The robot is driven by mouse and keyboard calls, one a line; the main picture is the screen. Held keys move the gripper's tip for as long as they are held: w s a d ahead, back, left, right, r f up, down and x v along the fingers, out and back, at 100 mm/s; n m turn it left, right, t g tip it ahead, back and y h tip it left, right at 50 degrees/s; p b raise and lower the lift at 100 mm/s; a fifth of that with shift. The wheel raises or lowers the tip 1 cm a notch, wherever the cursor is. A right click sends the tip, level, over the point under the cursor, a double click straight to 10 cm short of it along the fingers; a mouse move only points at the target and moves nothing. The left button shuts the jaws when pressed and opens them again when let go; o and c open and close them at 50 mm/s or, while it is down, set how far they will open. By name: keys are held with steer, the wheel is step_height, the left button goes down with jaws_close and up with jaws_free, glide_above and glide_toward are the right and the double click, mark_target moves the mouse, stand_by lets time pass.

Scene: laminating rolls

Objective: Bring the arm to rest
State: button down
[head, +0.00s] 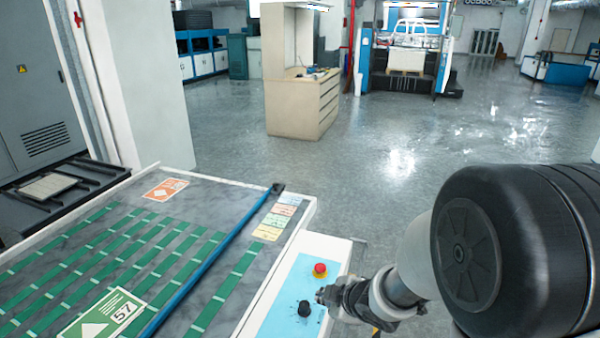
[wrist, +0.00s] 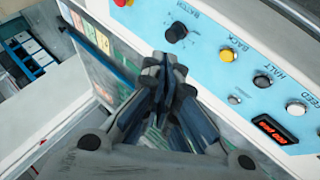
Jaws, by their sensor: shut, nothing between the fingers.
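My gripper (wrist: 165,75) is shut and empty in the wrist view, its fingertips together. Behind it is the light blue control panel (wrist: 215,60) with a yellow button, a black knob (wrist: 176,32), a red button (wrist: 122,2) and an orange lit display. In the head view my gripper (head: 326,297) shows at the lower middle, in front of the right edge of the panel (head: 283,308). It appears close to the black knob (head: 304,308) and below the red button (head: 320,269). I cannot tell whether it touches the panel. My arm comes in from the right.
A beige cabinet (head: 301,105) stands farther back. The grey floor (head: 385,150) between is open.

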steer(key=s+d+r+m+h, duration=0.5)
steer(key=s+d+r+m, duration=0.45)
steer(key=r, duration=0.35)
steer(key=s+a+r+m+g, duration=0.1)
steer(key=s+m, duration=0.2)
steer(key=s, duration=0.6)
steer(key=s+a+r+m+g+y, duration=0.1)
steer(key=s+r+m+g, duration=0.1)
steer(key=s, duration=0.7)
steer(key=shift+m, duration=0.55)
